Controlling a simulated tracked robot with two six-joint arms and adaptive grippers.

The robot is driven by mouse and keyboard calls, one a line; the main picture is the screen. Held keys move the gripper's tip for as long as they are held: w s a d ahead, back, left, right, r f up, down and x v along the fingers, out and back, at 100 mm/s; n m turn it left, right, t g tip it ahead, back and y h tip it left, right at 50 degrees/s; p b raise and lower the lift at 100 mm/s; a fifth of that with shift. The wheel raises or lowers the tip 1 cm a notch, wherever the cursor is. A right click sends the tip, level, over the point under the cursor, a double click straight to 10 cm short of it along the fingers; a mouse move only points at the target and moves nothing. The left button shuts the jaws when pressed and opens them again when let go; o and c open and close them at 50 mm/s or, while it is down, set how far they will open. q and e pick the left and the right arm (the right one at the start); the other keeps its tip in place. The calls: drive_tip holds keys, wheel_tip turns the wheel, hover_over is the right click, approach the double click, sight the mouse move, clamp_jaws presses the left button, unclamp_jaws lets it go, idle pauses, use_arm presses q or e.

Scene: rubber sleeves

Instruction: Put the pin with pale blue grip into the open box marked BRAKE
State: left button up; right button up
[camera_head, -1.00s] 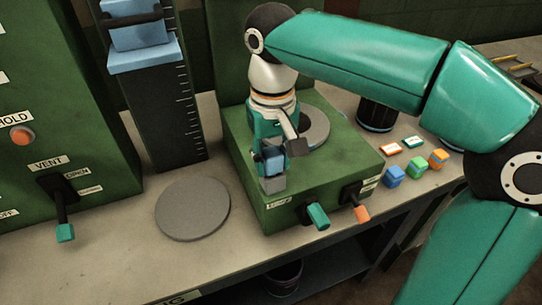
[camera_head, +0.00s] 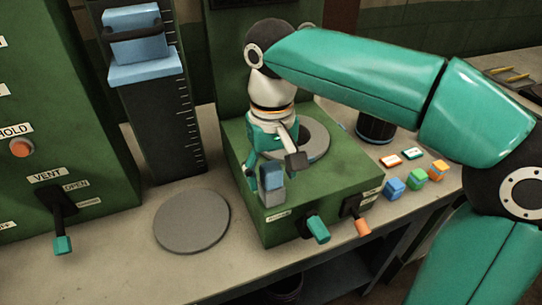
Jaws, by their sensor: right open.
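My right gripper (camera_head: 274,172) points down over the front left corner of a green machine box (camera_head: 345,168). Its jaws are open, one teal finger on the left and a grey finger on the right. A small block (camera_head: 271,190), blue above and grey below, stands on that corner beside the fingers; I cannot tell if they touch it. I cannot make out a pin with a pale blue grip or a box marked BRAKE. The label on the machine's front is too small to read. My left gripper is not in view.
A round grey plate (camera_head: 192,222) lies on the bench. A ruled tower (camera_head: 160,130) and VENT lever (camera_head: 62,220) are left.

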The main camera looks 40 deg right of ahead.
sight(272, 168)
wheel_tip(272, 168, up, 12)
drive_tip(key=shift+f, duration=0.15)
idle(0.4)
